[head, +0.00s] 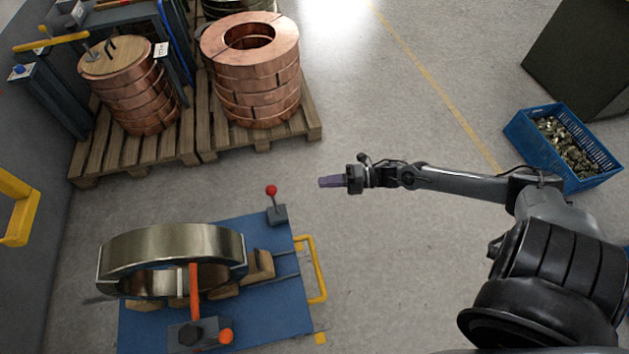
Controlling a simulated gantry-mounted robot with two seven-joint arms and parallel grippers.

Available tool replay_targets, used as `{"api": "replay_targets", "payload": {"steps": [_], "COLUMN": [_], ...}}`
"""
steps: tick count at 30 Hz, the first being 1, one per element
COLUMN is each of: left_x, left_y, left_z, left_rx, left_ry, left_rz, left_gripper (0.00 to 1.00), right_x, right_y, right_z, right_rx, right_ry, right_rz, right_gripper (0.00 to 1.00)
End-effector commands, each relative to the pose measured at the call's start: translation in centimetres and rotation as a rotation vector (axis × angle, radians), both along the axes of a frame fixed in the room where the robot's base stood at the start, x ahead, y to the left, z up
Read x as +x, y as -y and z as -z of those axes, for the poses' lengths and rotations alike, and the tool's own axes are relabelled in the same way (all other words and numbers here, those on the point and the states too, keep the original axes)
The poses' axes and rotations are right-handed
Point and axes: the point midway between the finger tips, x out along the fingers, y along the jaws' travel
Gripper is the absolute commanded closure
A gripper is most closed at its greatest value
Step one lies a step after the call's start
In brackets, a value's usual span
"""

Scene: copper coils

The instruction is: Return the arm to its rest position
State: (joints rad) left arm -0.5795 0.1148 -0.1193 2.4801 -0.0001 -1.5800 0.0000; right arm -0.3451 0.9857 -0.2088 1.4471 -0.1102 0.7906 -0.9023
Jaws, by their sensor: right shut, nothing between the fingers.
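My right arm (455,182) comes in from the right and reaches level toward the left over the bare floor. Its gripper (325,182) points left and is shut, with nothing held in it. It is apart from everything around it, to the right of the red-knobbed lever (271,191) and below the copper coil stack (257,70) in the picture. My left arm and gripper do not show.
A blue platform (215,320) at the lower left bears a steel ring (170,243); a yellow rail (320,270) edges it. A wooden pallet (312,125) bears copper coils. A blue crate (515,125) of metal parts stands right. The middle floor is clear.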

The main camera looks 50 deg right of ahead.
Motion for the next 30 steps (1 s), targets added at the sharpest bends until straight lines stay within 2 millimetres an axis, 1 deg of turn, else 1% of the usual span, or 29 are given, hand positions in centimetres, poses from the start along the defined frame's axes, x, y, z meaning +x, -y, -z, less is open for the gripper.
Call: {"api": "replay_targets", "payload": {"steps": [3, 7, 19, 22, 26, 27, 29, 30], "left_x": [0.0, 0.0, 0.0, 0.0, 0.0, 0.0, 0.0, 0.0], "left_y": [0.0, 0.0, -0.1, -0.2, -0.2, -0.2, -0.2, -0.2], "left_z": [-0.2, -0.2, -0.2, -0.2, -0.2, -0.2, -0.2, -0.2], "left_rx": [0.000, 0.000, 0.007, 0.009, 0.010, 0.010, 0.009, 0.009], "left_ry": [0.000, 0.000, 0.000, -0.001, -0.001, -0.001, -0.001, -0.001], "left_rz": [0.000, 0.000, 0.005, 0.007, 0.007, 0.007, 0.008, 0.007], "left_gripper": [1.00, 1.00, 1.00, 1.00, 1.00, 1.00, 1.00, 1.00], "right_x": [-0.6, -0.8, -0.8, -1.3, -2.6, -3.1, -3.7, -4.0], "right_y": [0.5, 0.7, 0.7, 0.4, -1.4, -2.7, -5.3, -7.4], "right_z": [-0.2, -0.2, -0.2, 0.4, 2.0, 2.3, 2.3, 1.9], "right_rx": [-0.001, -0.001, -0.001, 0.008, 0.070, 0.105, 0.170, 0.218], "right_ry": [-0.001, 0.001, -0.001, -0.010, -0.028, -0.029, -0.019, -0.009], "right_rz": [0.000, 0.000, 0.000, 0.003, 0.026, 0.031, 0.035, 0.039], "right_gripper": [1.00, 1.00, 1.00, 1.00, 1.00, 1.00, 1.00, 1.00]}}
